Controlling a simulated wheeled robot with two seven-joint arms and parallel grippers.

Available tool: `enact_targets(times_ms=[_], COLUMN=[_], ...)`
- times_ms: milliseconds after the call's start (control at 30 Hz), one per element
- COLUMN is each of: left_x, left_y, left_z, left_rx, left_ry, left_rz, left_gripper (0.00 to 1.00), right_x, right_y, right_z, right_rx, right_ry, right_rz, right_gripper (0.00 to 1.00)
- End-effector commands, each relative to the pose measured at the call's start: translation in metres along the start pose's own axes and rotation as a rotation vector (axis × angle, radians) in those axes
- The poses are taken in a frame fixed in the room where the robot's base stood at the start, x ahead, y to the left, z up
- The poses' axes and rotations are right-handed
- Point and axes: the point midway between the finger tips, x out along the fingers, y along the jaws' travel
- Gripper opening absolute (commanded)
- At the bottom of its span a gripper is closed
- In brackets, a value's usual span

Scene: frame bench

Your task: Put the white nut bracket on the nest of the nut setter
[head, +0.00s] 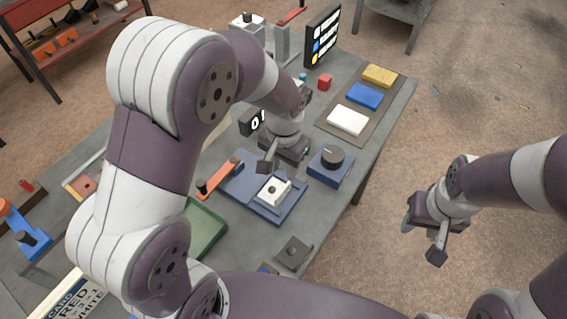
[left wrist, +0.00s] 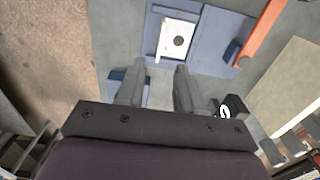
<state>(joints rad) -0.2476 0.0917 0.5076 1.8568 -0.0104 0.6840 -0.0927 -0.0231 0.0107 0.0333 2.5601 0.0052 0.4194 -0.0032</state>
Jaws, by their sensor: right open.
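A white piece with a dark round centre (head: 273,190), which looks like the white nut bracket, sits on a blue base plate (head: 238,170) with an orange lever. The white piece also shows in the left wrist view (left wrist: 178,41). My left gripper (head: 284,164) is over the bench just behind the white piece. In the left wrist view its two fingers (left wrist: 158,68) are apart with nothing between them. My right gripper (head: 422,240) is open and empty, off the bench's right side over the floor. I cannot tell for sure which fixture is the nut setter.
A blue box with a black knob (head: 332,158) stands right of my left gripper. Yellow, blue and white blocks (head: 348,120) lie on a mat (head: 330,133) at the right edge. A green tray (head: 204,228) is at the front. A grey machine (head: 281,44) and display (head: 322,36) stand at the back.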

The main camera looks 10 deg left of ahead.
Motion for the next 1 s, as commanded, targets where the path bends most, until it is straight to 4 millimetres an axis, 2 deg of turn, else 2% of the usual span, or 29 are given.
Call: enact_targets(times_ms=[67,167,400,500,600,1000], left_x=[-0.008,-0.015,-0.021,-0.020,-0.020,-0.019], left_y=[0.000,-0.009,-0.037,-0.040,-0.041,-0.041], left_z=[0.001,0.013,0.082,0.100,0.106,0.106], left_rx=[-0.002,-0.044,-0.260,-0.311,-0.329,-0.327], left_ry=[0.002,0.014,0.093,0.111,0.117,0.116], left_rz=[0.000,0.000,-0.007,-0.010,-0.011,-0.011], left_gripper=[0.36,0.36,0.36,0.36,0.36,0.36], right_x=[0.001,0.001,0.001,0.001,0.001,0.001], right_y=[0.000,0.000,0.000,0.000,0.000,0.000], right_z=[0.000,0.000,0.000,0.000,0.000,0.000], right_rx=[0.000,0.000,0.000,0.000,0.000,0.000], right_ry=[0.000,0.000,0.000,0.000,0.000,0.000], right_rz=[0.000,0.000,0.000,0.000,0.000,0.000], right_gripper=[0.43,0.43,0.43,0.43,0.43,0.43])
